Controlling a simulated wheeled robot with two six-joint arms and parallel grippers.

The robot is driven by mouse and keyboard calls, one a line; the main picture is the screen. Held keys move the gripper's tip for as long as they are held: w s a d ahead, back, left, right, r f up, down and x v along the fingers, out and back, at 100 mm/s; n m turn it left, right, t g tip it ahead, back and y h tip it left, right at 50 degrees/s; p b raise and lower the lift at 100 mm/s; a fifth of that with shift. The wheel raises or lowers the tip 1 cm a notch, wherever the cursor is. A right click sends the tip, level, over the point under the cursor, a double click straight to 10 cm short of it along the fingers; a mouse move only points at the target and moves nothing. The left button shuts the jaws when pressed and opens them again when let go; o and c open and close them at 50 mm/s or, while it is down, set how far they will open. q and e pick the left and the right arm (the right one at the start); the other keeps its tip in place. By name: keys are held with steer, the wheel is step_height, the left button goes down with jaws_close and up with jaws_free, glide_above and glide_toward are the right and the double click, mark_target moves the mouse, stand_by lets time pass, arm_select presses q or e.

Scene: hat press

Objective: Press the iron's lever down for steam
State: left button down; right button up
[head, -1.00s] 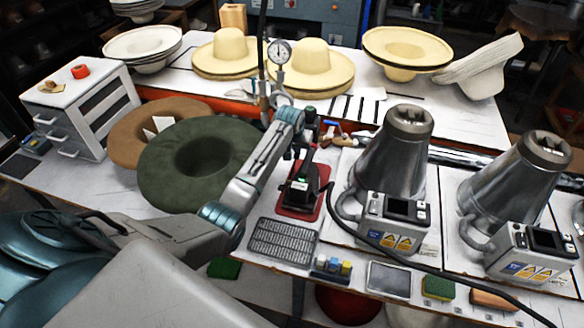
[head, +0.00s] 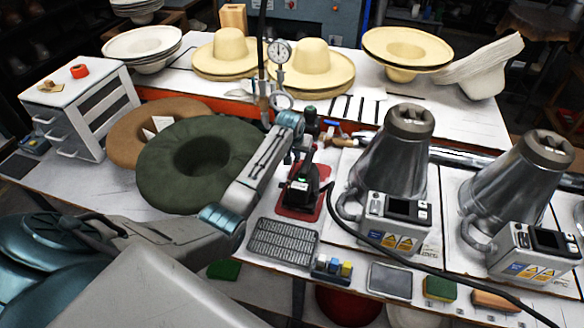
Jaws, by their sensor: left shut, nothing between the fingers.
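The black iron (head: 299,194) stands on a red mat (head: 317,214) near the middle of the bench, with a small green light on its body. Its lever cannot be made out clearly from the dark upper parts. My left arm reaches in from the left and bends down just behind the iron. My left gripper (head: 291,157) is small and partly hidden by my arm; it is shut and empty, close to the iron's top. Whether it touches the iron cannot be told. My right gripper is not in view.
Two metal cone presses (head: 392,160) with control boxes stand to the right. A black cable runs along the front. A metal grid (head: 283,242) lies in front of the iron. A gauge (head: 279,52) stands behind.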

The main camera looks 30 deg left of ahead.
arm_select(q)
steer(key=shift+r, duration=0.15)
step_height(320, 180, up, 5)
steer(key=p, duration=0.5)
steer(key=shift+r+p, duration=0.35)
steer(key=shift+r, duration=0.55)
